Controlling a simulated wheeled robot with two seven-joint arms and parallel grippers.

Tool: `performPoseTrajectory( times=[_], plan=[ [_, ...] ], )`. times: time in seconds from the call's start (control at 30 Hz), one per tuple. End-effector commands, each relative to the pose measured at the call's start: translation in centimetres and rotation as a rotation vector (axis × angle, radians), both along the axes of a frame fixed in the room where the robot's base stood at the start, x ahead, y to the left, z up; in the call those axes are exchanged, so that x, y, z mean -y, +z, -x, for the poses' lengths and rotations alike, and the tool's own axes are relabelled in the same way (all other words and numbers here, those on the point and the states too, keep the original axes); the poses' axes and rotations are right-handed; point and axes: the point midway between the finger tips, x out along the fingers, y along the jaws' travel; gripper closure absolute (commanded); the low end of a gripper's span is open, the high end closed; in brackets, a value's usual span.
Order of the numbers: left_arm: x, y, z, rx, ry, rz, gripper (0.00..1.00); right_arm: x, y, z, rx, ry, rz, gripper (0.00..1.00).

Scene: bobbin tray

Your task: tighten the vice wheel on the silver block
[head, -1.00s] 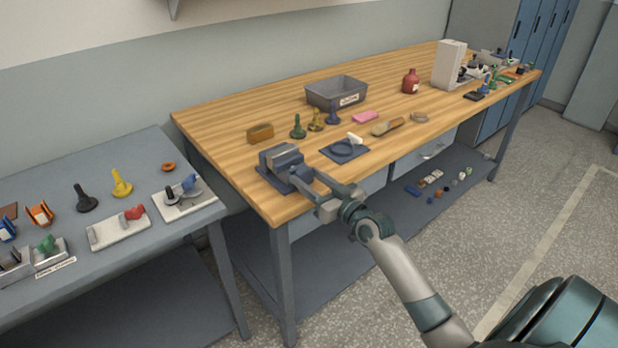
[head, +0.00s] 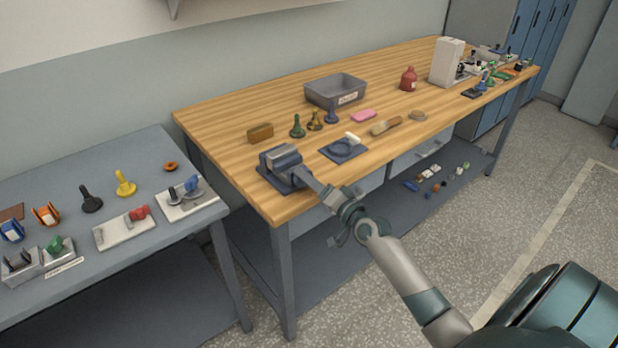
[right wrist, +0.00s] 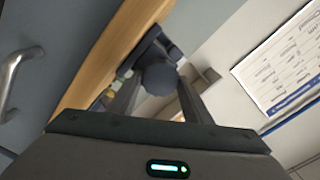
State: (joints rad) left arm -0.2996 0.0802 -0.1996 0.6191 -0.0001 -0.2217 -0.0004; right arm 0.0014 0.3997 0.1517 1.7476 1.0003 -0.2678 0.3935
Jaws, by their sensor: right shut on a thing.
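The vice (head: 281,168) is a blue-grey body on a dark base at the near left corner of the wooden workbench. A grey block-like top (head: 284,156) shows at its jaws; I cannot tell clearly whether this is the silver block or how tightly it sits. My right gripper (head: 318,189) is at the front end of the vice, over the bench's front edge. In the right wrist view, its fingers are shut on a dark round part, the vice wheel (right wrist: 158,76). The fingers hide most of the wheel in the head view. My left gripper is not in view.
A dark blue pad (head: 343,149) with a ring and a white piece lies right of the vice. Green, gold and blue pieces, a brown block (head: 260,133) and a grey bin (head: 335,90) stand behind. A grey side table (head: 150,250) holds several fixtures at left.

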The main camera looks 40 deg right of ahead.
Motion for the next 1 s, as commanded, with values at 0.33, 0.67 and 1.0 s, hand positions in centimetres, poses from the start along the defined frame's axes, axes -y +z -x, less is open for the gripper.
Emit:
performPoseTrajectory(
  times=[0.33, 0.67, 1.0],
  plan=[
    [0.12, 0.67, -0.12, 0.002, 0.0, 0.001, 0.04, 0.1, 0.01, -0.02, -0.014, -0.002, -0.195, 0.77],
    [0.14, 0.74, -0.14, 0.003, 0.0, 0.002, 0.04, 0.06, -0.08, -0.01, -0.018, -0.001, -0.236, 0.77],
    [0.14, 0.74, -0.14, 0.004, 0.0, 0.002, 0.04, 0.03, -0.11, 0.0, -0.019, 0.0, -0.235, 0.37]
  ],
)
